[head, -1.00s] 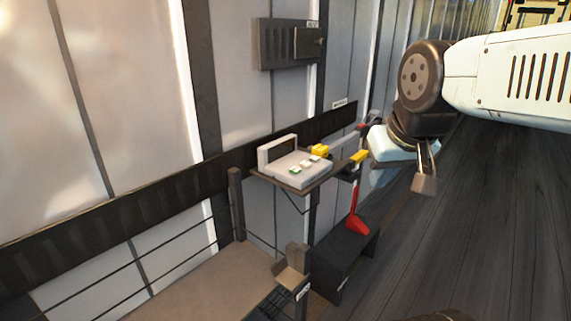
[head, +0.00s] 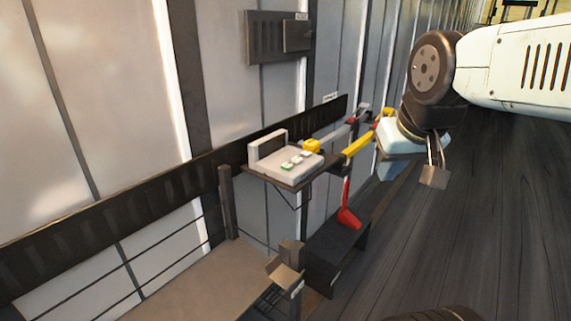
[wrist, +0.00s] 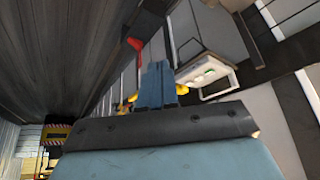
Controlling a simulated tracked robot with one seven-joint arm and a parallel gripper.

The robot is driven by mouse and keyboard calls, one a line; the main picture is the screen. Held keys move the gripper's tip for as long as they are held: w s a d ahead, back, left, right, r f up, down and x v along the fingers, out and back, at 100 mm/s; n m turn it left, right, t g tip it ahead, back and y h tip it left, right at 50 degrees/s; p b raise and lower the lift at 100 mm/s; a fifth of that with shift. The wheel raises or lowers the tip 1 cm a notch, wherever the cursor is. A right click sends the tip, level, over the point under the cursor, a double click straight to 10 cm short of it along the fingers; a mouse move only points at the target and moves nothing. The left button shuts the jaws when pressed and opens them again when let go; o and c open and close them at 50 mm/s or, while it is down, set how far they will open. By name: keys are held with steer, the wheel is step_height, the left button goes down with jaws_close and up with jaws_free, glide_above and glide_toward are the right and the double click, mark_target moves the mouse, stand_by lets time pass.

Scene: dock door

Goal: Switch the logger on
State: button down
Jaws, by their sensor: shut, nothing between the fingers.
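A pale grey device, which looks like the logger (head: 285,168), sits on a small wall shelf left of my arm in the head view. It has a raised back panel and a row of small buttons, one green. It also shows in the wrist view (wrist: 213,70), upper right of the fingers. I cannot read any label or see a lit indicator. My gripper (wrist: 155,85) is shut and empty, its blue fingers together, apart from the device. In the head view my pale blue hand (head: 396,138) is right of the shelf; its fingertips are hard to make out.
A yellow part (head: 311,146) is at the device's back corner. A dark wall box (head: 278,37) hangs above. A dark block (head: 336,255) is below. The floor at right is clear.

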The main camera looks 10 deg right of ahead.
steer(key=w+h, duration=0.2)
steer(key=w, duration=0.7)
steer(key=n+t+h, duration=0.2)
steer(key=h, duration=0.1)
glide_above(285, 166)
step_height(285, 166, down, 2)
steer(key=shift+f, duration=0.1)
steer(key=shift+f, duration=4.35)
steer(key=shift+f, duration=0.1)
steer(key=shift+f, duration=0.25)
